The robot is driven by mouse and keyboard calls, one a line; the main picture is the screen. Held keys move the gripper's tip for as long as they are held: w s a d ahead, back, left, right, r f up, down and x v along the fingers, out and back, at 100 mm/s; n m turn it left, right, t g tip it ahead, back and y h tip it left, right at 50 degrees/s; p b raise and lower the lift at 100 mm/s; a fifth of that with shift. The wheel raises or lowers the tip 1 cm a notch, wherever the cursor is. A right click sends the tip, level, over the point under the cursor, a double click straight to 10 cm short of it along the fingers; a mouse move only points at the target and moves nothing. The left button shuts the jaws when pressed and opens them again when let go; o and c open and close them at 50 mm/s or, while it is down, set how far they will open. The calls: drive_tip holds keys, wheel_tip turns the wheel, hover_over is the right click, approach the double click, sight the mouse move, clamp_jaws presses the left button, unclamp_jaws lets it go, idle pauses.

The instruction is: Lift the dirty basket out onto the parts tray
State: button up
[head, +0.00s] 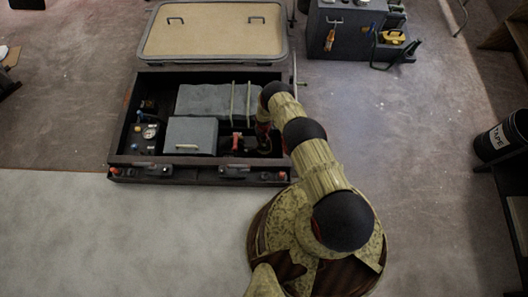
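My arm reaches forward from its base into the right end of an open dark hatch box (135,115) in the floor. My gripper (263,143) is down in that end, small, dark and mostly hidden by my own arm, so I cannot tell whether it is open or shut or holds anything. I cannot make out the dirty basket; the spot under my wrist is dark and covered by the arm. No thing is clearly recognisable as the parts tray.
The box holds a grey case (191,133), a larger grey block (203,100), a red-handled fitting (237,143) and small gauges (150,131). A tan-faced lid (212,35) stands behind it. A dark toolbox (345,35) is back right. A tape bin (500,138) stands right.

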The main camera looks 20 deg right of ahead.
sight(264, 145)
drive_tip(key=f+b, duration=0.1)
drive_tip(key=f, duration=0.1)
drive_tip(key=f+b, duration=0.1)
drive_tip(key=f, duration=0.1)
drive_tip(key=f+b, duration=0.1)
drive_tip(key=f, duration=0.1)
drive_tip(key=shift+s+f, duration=0.1)
drive_tip(key=shift+s, duration=0.15)
drive_tip(key=shift+c, duration=1.1)
drive_tip(key=c, duration=0.4)
clamp_jaws()
